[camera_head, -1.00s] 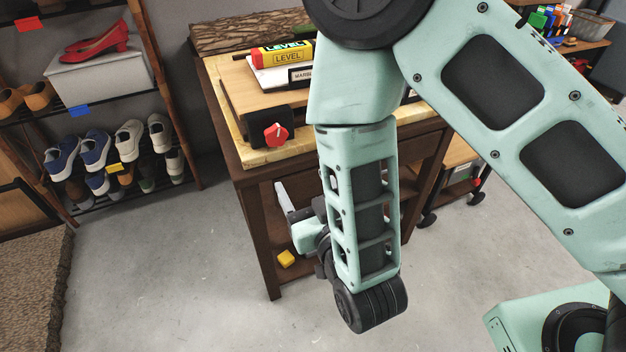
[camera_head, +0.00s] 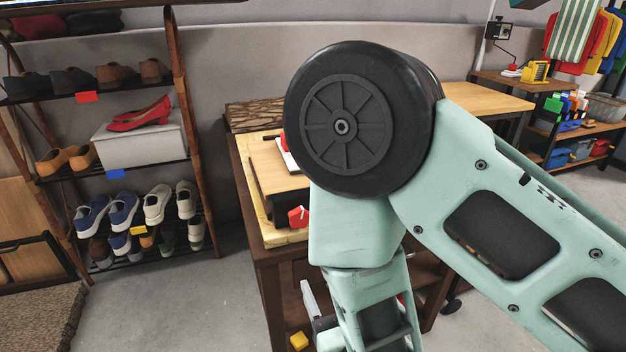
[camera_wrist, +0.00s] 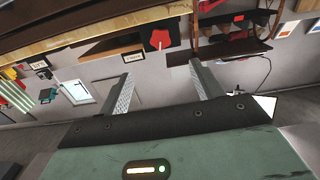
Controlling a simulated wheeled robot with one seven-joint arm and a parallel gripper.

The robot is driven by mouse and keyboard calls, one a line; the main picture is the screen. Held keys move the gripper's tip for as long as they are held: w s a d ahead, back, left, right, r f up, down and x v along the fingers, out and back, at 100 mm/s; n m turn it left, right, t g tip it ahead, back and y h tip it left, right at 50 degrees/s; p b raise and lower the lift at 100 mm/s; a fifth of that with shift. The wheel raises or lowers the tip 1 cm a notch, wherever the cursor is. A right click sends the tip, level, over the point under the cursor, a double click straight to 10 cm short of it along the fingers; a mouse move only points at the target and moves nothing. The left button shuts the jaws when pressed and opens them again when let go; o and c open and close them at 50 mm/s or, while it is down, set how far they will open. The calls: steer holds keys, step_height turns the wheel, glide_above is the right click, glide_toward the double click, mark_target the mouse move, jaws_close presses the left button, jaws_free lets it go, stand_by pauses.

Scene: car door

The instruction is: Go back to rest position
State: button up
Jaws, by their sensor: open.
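My gripper (camera_wrist: 162,95) is open in the wrist view, with two grey ridged fingers set wide apart. Nothing shows between the fingers. That view looks tilted or upside down, with a table edge across its top. In the head view, my folded arm hangs in front of a dark wooden workbench (camera_head: 270,262). One finger of my gripper (camera_head: 310,302) shows beside the bench's lower part; the rest is hidden by my arm or cut off by the bottom edge.
A shoe rack (camera_head: 170,70) stands at the left. A yellow block (camera_head: 298,341) lies low near the bench. Grey floor (camera_head: 190,300) is clear between rack and bench.

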steer(key=s+a+r+n+g, duration=0.1)
steer(key=s+a+r+g, duration=0.2)
steer(key=g, duration=0.9)
steer(key=s+d+r+n+g+h, duration=0.35)
steer(key=s+d+r+g, duration=0.2)
steer(key=s+d, duration=0.6)
step_height(320, 180, up, 18)
steer(key=p, duration=1.7)
steer(key=shift+w+d+h, duration=0.15)
steer(key=shift+w+h, duration=0.2)
steer(key=shift+h, duration=0.1)
